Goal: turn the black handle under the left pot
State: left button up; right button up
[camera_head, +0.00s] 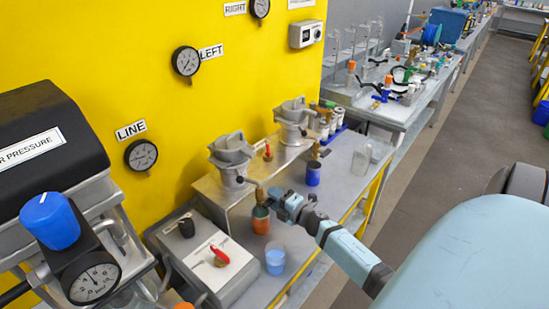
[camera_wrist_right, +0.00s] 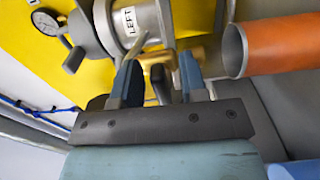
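The left pot (camera_head: 232,152) is a grey metal vessel on a bench against the yellow wall. Its LEFT label shows in the right wrist view, where the pot (camera_wrist_right: 140,20) is above my fingers. A brass valve (camera_head: 259,193) sits under it, above an orange cup (camera_head: 261,220). My right gripper (camera_head: 277,198) is close beside this valve. In the right wrist view its two fingers (camera_wrist_right: 158,82) are apart, with the valve's dark handle (camera_wrist_right: 160,84) between them. Contact with the handle cannot be told. My left gripper is not in view.
A second pot (camera_head: 294,115) stands behind, with a blue cup (camera_head: 313,174) near it. A light-blue cup (camera_head: 275,260) stands near the front bench edge. A white panel with a red handle (camera_head: 220,257) lies left. The orange cup (camera_wrist_right: 282,42) is close to my right fingers.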

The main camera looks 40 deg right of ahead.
jog(key=s+d+b, duration=0.1)
jog(key=s+b, duration=0.1)
jog(key=s, duration=1.1)
jog(key=shift+s, duration=0.4)
